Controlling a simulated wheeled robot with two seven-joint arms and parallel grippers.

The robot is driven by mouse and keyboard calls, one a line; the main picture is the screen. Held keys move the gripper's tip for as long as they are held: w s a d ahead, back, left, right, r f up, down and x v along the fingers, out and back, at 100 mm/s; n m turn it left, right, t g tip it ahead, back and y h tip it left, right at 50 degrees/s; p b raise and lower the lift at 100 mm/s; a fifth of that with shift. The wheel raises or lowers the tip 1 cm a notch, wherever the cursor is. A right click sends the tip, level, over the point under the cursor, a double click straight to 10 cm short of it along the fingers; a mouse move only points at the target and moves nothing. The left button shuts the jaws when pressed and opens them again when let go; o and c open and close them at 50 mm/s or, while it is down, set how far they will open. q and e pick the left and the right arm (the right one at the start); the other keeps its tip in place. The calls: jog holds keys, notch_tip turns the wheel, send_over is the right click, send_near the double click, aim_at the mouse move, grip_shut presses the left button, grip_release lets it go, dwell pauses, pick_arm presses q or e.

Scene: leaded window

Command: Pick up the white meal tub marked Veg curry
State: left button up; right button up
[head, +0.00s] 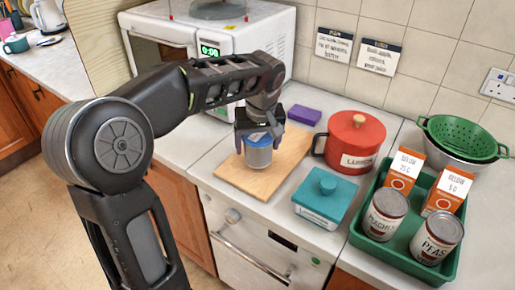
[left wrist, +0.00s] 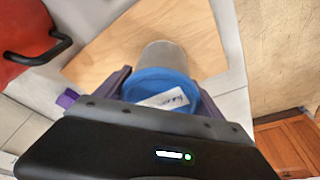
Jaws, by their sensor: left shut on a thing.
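My left gripper (head: 260,133) points down over the wooden board and is shut on a tub (head: 259,156). The tub is upright, with a pale grey body and a blue lid. In the left wrist view the tub's lid (left wrist: 150,82) sits between the purple fingers of my left gripper (left wrist: 152,92). A white label is on the lid, but its writing is too blurred to read. I cannot tell whether the tub touches the board or hangs just above it. My right gripper is not in view.
The wooden board (head: 230,177) lies on the counter. A red lidded pot (head: 354,135), a teal box (head: 325,200) and a green tray (head: 430,272) with cans and cartons stand to the right. A purple block (head: 304,115) lies behind. A white microwave (head: 270,40) stands at the back.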

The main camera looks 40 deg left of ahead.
pick_arm(q)
notch_tip(320, 180, up, 8)
jog(key=shift+r, duration=0.2)
